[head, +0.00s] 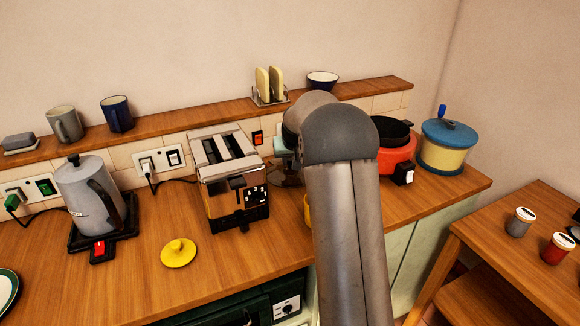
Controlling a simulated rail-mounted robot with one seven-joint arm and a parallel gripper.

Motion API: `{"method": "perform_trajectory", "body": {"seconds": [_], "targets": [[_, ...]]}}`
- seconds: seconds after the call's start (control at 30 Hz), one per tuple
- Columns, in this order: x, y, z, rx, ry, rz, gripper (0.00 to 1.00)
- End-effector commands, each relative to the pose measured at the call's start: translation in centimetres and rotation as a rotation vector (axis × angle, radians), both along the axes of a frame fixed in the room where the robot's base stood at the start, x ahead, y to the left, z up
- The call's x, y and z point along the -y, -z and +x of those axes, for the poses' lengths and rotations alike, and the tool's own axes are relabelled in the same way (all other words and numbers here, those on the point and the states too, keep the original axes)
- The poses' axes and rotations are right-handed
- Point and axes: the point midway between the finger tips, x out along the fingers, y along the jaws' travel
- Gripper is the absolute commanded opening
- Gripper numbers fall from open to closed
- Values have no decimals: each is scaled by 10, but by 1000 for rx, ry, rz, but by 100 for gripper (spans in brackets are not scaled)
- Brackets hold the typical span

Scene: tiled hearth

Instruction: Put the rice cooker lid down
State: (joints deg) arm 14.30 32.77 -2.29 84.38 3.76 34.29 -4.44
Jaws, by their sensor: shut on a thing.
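The red rice cooker (396,158) stands on the counter at the right, partly behind my arm. A dark round rim shows at its top, and a small black-and-white panel is on its front. My arm rises through the middle of the head view and bends over the counter. It hides my gripper, so I cannot see the jaws or a lid in them. A dark, shiny piece (287,179) and a pale green piece (281,147) show just left of the arm; I cannot tell what they belong to.
A yellow lid (178,253) lies on bare counter (130,285), between the kettle (92,197) and toaster (229,180). A blue-lidded cream pot (445,148) stands right of the cooker. A ledge (215,113) with mugs, toast rack and bowl runs behind. A lower table (500,265) is right.

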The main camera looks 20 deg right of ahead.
Motion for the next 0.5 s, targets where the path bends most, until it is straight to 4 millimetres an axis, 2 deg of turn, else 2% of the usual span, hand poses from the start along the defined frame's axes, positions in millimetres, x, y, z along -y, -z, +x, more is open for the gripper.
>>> {"method": "perform_trajectory", "body": {"seconds": [0.13,0.33,0.5], "targets": [[-1,8,7,0,-1,0,2],[-1,36,6,0,1,0,2],[-1,38,7,2,1,0,2]]}}
